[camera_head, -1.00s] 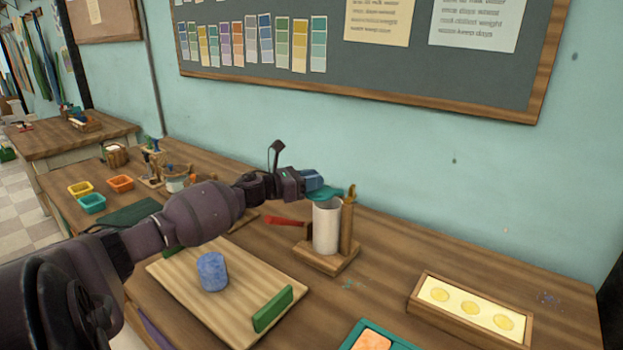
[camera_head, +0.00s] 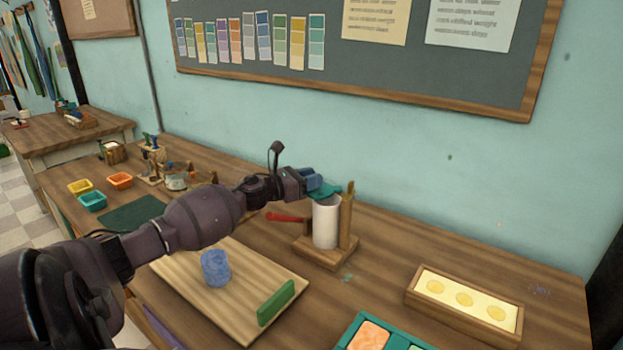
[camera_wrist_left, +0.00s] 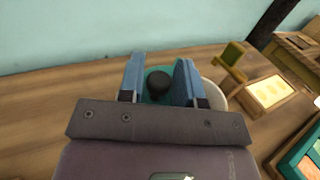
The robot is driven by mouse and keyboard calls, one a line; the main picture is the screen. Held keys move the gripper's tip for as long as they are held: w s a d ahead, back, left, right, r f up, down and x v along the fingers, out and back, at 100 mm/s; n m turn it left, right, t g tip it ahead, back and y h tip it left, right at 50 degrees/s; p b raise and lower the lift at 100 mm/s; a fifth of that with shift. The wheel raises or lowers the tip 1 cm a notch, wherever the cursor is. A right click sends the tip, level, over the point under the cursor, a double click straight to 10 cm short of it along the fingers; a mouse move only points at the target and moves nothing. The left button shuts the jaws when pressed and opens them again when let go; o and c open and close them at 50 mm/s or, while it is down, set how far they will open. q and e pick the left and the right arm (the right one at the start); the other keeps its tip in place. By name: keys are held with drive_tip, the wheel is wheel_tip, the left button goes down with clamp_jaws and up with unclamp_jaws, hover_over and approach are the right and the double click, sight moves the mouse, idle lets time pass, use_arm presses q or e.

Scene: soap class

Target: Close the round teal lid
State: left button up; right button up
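The round teal lid (camera_head: 325,190) is at the top of a white upright cylinder (camera_head: 326,224), which stands on a wooden base. The lid looks tilted and offset to the left of the cylinder's mouth. In the left wrist view the lid (camera_wrist_left: 150,97) has a dark round knob (camera_wrist_left: 158,82), and part of the white rim (camera_wrist_left: 213,95) shows to its right. My left gripper (camera_head: 312,181) is at the lid, its blue fingers (camera_wrist_left: 159,72) on either side of the knob. A narrow teal gap shows beside the left finger, so it looks open. My right gripper is not seen.
A wooden post (camera_head: 346,220) stands right behind the cylinder. A red-handled tool (camera_head: 287,217) lies to its left. A board (camera_head: 215,305) with a blue cylinder and green block is in front. A wooden tray (camera_head: 464,304) stands at right.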

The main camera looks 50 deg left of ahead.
use_arm(q)
drive_tip(key=p+v, duration=0.1)
drive_tip(key=v, duration=0.9)
drive_tip(key=shift+s, duration=0.35)
